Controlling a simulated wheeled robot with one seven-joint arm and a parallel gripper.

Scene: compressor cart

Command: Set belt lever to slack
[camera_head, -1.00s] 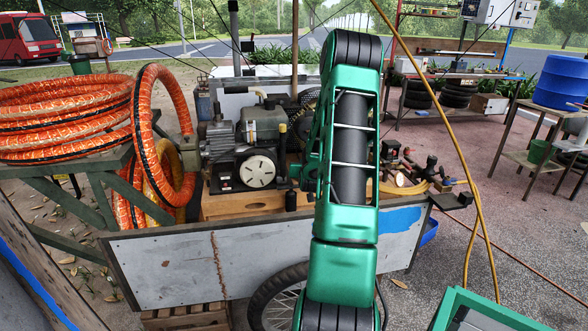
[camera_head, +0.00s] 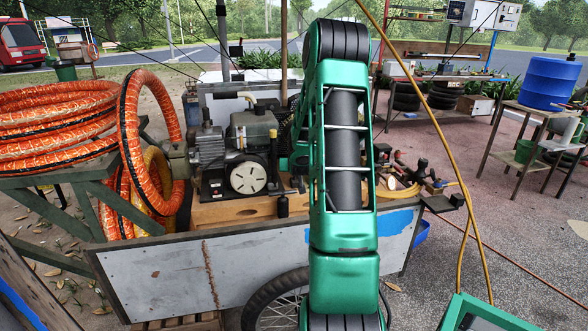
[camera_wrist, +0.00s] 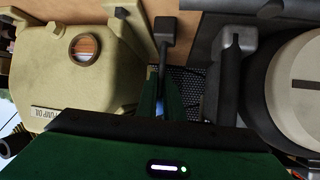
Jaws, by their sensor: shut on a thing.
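A dark lever with a square block end (camera_wrist: 165,30) shows in the wrist view, between the tan pump-oil housing and the grey machine body; I take it for the belt lever. Its thin stem runs down between the green fingers of my gripper (camera_wrist: 162,98), which are shut on it. My gripper's dark green body fills the bottom of that view and hides what lies below. In the head view the compressor unit (camera_head: 212,160) stands on the cart (camera_head: 150,282). My green arm crosses in front, and the lever cannot be made out there.
The pump-oil housing (camera_wrist: 85,65) is close on the left of my fingers, and a grey part with a round cover (camera_wrist: 298,85) on the right. Orange hose coils (camera_head: 55,125) lie left of the cart. A yellow hose (camera_head: 440,130) hangs right of my arm.

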